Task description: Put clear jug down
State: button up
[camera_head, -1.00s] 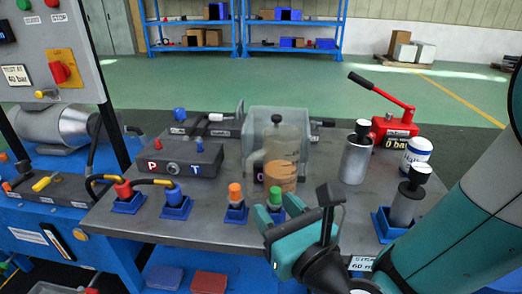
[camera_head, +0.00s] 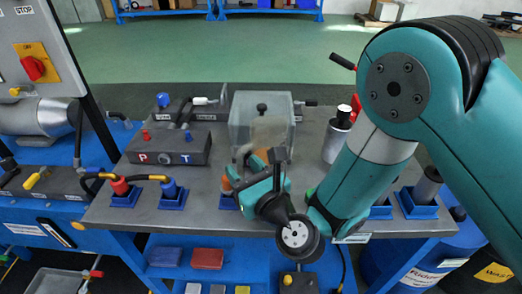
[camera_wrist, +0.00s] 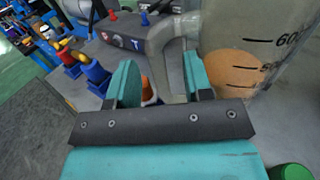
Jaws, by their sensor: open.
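The clear jug (camera_head: 268,130) holds amber liquid and stands on the grey bench top (camera_head: 205,205), in front of a clear box. My gripper and forearm hide part of it in the head view. In the wrist view the jug (camera_wrist: 262,70), with dark volume marks, is upright at the right. Its clear handle (camera_wrist: 172,72) shows between the two teal fingers. My gripper (camera_wrist: 160,85) is open, with a gap beside the handle. In the head view my gripper (camera_head: 265,172) is at the jug's near side.
The clear box (camera_head: 280,103) stands behind the jug. A grey P/T block (camera_head: 168,147) is to the left. An orange plug (camera_head: 227,185) is close beside my gripper. A metal cylinder (camera_head: 335,142) stands to the right. Bare bench shows between the block and the jug.

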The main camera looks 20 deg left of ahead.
grip_shut()
jog(key=shift+r, duration=0.15)
